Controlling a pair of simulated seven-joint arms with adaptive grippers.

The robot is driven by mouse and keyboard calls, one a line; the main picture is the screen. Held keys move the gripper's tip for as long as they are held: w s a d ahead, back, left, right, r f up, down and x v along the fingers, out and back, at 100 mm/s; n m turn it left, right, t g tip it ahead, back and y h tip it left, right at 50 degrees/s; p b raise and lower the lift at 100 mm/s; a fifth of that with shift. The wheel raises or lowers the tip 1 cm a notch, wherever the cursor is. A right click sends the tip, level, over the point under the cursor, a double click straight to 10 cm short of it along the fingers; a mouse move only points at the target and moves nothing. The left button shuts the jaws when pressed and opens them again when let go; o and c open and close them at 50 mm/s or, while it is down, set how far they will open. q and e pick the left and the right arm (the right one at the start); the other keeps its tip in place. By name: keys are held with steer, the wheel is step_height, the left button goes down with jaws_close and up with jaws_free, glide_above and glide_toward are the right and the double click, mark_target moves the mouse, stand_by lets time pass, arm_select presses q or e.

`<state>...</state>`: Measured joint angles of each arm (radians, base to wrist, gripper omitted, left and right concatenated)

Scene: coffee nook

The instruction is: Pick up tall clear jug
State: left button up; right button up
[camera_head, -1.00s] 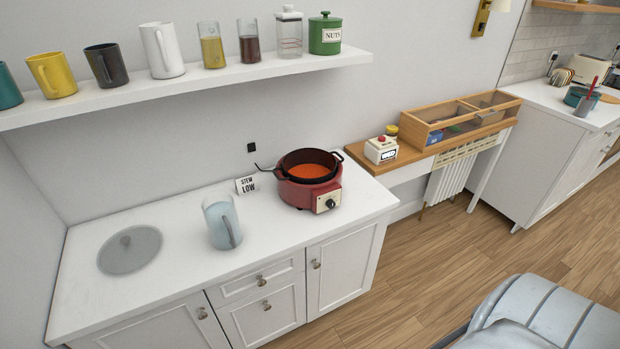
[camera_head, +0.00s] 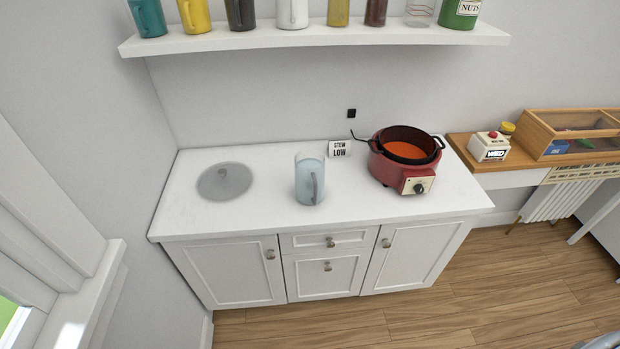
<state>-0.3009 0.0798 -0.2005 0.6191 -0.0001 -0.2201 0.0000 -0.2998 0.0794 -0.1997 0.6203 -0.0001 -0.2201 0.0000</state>
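The tall clear jug (camera_head: 309,182) stands upright on the white counter (camera_head: 255,213), near the middle. It is see-through with a pale blue tint, and its handle faces the front right. Neither of my grippers shows in the head view, and nothing touches the jug.
A white shelf (camera_head: 315,38) with several mugs and jars hangs above. A window frame (camera_head: 60,230) is at left.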

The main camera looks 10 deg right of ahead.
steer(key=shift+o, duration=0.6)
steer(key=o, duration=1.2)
